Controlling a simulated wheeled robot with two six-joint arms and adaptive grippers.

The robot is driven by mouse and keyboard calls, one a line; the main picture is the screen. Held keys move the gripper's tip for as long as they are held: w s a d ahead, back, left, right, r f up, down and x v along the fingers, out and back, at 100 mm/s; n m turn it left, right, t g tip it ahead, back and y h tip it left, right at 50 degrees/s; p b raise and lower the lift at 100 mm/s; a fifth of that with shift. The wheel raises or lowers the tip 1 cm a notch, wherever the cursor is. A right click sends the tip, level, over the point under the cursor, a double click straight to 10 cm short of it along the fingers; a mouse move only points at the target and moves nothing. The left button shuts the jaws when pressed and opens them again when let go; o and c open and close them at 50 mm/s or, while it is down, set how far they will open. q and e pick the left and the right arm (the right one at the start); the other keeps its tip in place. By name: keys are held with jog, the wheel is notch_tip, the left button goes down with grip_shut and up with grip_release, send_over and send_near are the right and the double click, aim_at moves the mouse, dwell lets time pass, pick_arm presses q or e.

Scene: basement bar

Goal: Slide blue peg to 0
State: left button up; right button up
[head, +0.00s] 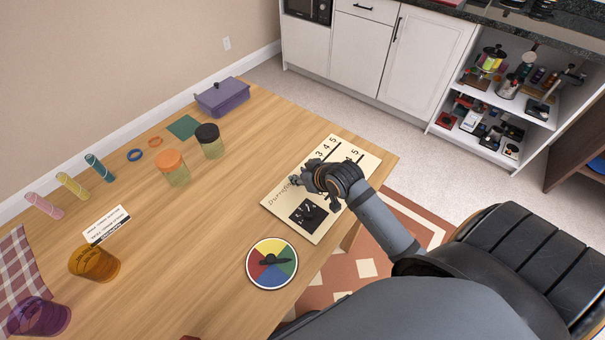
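A cream board (271,203) with handwriting, number columns and a black dial panel (308,214) lies near the table's right edge. Numbers such as 3, 4 and 5 show at its far end. My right gripper (303,179) is over the middle of the board, with the arm coming in from the lower right. Its fingers are small and dark, and I cannot tell whether they are open or shut, or touch anything. I see no blue peg; the gripper and wrist cover part of the board. My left gripper is not in view.
A colored spinner disc (272,279) lies near the board. Jars with orange (173,168) and black (210,141) lids, a purple box (222,97), an orange cup (94,263) and a purple cup (39,316) stand leftward. The wooden table's (190,230) middle is clear.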

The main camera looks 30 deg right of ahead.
jog(key=shift+d+r, duration=0.1)
jog(key=shift+r, duration=0.05)
jog(key=v, duration=0.6)
jog(key=shift+s, duration=0.1)
jog(key=shift+s+r, duration=0.4)
jog(key=shift+r, duration=0.05)
